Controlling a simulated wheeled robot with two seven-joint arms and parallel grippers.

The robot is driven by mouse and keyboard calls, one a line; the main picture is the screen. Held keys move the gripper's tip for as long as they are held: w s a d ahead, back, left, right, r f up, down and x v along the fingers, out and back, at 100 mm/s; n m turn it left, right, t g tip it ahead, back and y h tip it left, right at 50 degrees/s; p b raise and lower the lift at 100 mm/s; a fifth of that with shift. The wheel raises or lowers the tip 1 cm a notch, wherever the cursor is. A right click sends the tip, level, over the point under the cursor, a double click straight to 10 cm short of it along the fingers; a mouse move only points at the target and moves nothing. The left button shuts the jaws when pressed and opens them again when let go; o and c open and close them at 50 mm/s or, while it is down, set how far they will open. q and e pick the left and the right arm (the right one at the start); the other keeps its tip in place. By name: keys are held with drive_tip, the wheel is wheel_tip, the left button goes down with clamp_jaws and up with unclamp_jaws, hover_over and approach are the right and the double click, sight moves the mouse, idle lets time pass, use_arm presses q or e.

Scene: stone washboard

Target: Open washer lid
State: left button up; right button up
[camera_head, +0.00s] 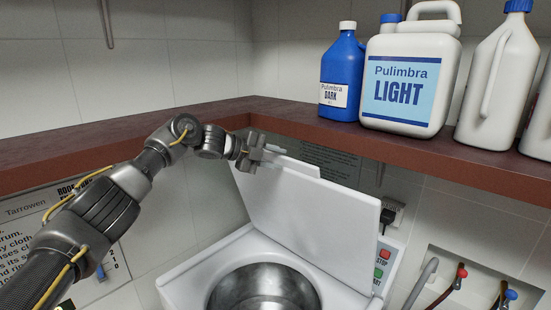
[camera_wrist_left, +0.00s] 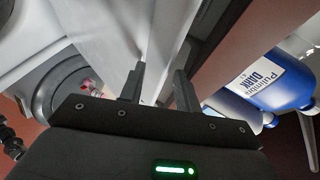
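The white washer lid (camera_head: 300,205) stands raised and tilted back above the open washer (camera_head: 185,285), whose metal drum (camera_head: 262,290) shows below. My left gripper (camera_head: 277,154) is at the lid's upper edge, just under the shelf. In the left wrist view its two fingers (camera_wrist_left: 158,88) are apart, with the pale lid (camera_wrist_left: 110,35) beside them. I cannot tell whether a finger touches the lid. The drum opening (camera_wrist_left: 65,95) also shows there at the left. My right gripper is not in view.
A brown shelf (camera_head: 350,137) runs close above the lid and the left gripper. It carries a blue bottle (camera_head: 342,75), a white LIGHT jug (camera_head: 410,80) and more white bottles. Taps (camera_head: 460,275) and a wall socket (camera_head: 393,210) are at the right.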

use_arm(q)
drive_tip(key=shift+s+a+b, duration=0.1)
drive_tip(key=shift+a+b, duration=0.15)
drive_tip(key=shift+b, duration=0.05)
drive_tip(key=b+v, duration=0.5)
drive_tip(key=v, duration=0.5)
